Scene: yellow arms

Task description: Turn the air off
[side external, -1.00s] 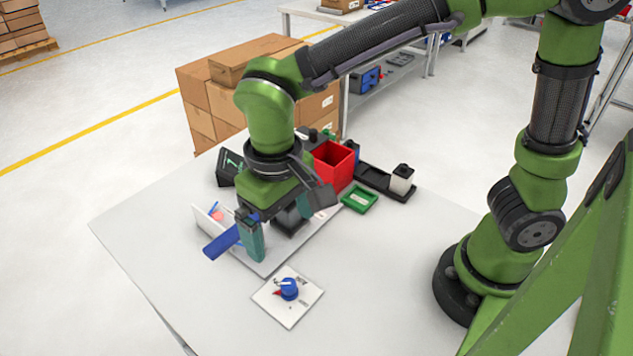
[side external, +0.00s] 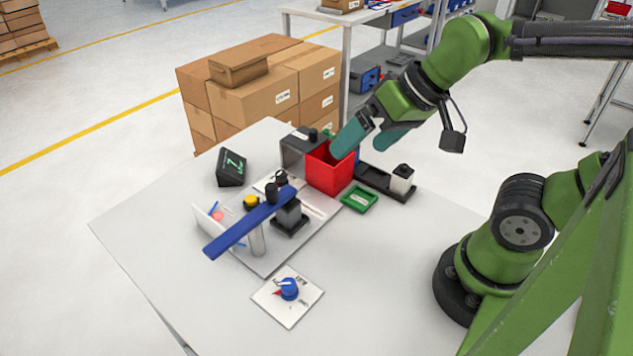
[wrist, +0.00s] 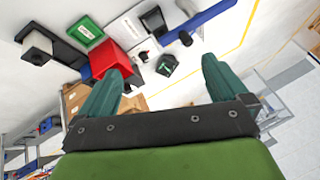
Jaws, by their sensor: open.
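A blue rotary knob (side external: 289,288) with a red pointer mark sits on a small white plate (side external: 270,304) at the table's front. The print on the plate is too small to read. My gripper (side external: 360,148) is open and empty above and behind the red bin (side external: 331,172), far from the knob. In the wrist view my gripper (wrist: 160,68) shows its two green fingers spread apart, with nothing between them. The knob is not visible in the wrist view.
A long blue bar (side external: 232,232) lies across a fixture with a grey post (side external: 257,240). A black display (side external: 232,168) stands at the left, a green tray (side external: 359,199) and black rack (side external: 373,177) at the right. The table (side external: 385,270) right of the knob is clear.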

